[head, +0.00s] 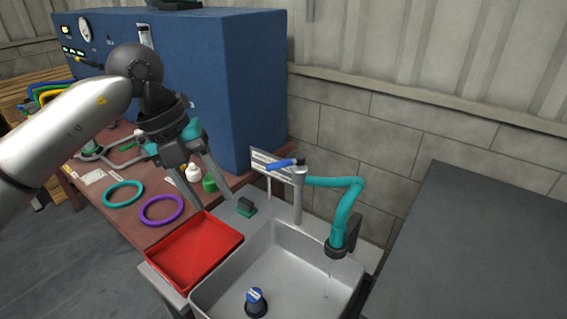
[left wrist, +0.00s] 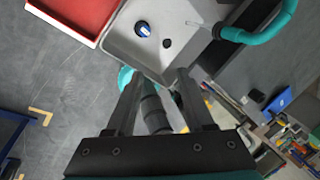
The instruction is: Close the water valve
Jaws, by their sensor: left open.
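The water valve is a blue lever (head: 285,163) on top of the grey tap post (head: 298,198) at the back of the sink. A teal spout (head: 345,205) runs right from the post and bends down over the basin; it also shows in the left wrist view (left wrist: 268,32). A thin stream of water (head: 328,281) falls from the spout's end. My left gripper (head: 210,202) is open and empty, to the left of the lever and apart from it. Its fingers also show in the left wrist view (left wrist: 155,76). The lever cannot be made out there. My right gripper is not in view.
A blue-capped object (head: 256,301) is in the sink basin (head: 290,258). Purple (head: 161,222) and teal (head: 123,206) rings lie on the brown table. A blue cabinet (head: 235,90) stands behind.

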